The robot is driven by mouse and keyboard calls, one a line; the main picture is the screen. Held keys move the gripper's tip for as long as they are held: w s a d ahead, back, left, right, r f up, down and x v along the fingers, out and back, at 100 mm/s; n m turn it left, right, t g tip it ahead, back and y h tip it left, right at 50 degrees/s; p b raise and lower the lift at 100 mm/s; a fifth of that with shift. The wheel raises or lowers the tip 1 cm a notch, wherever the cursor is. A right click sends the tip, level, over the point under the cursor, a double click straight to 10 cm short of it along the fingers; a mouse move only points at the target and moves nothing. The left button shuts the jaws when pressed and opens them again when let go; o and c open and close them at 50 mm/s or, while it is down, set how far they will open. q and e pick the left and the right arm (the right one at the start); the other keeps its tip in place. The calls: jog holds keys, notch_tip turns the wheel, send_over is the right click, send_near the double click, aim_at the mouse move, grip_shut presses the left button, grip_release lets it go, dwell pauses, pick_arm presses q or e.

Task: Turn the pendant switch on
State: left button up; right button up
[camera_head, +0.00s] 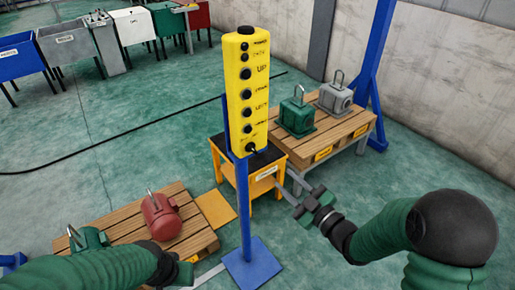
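The yellow pendant (246,90) stands upright on a blue post (243,205) in the middle of the head view. It carries a column of black buttons with labels such as UP. A small black switch (251,147) sits at its lower end; its setting is too small to tell. My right gripper (283,179) is right of the post and below the pendant, apart from both. Its two grey fingers are spread with nothing between them. My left gripper (208,276) is low, left of the post's foot; only part of it shows, with its fingers mostly hidden.
An orange stand (263,182) is behind the post. A pallet table (345,135) behind right bears a green hoist (297,115) and a grey one (336,95). A low pallet (120,222) at left holds a red motor (161,216). Bins (70,48) line the back left.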

aim_at(254, 151)
jog(key=x, duration=0.5)
jog(key=p+x, duration=0.1)
jog(key=x, duration=0.9)
jog(key=shift+w+f, duration=0.2)
jog(key=shift+f, duration=0.15)
jog(key=shift+w+a+f, duration=0.1)
jog(key=shift+w+a, duration=0.2)
jog(key=shift+c, duration=0.4)
jog(key=shift+d, duration=0.1)
grip_shut()
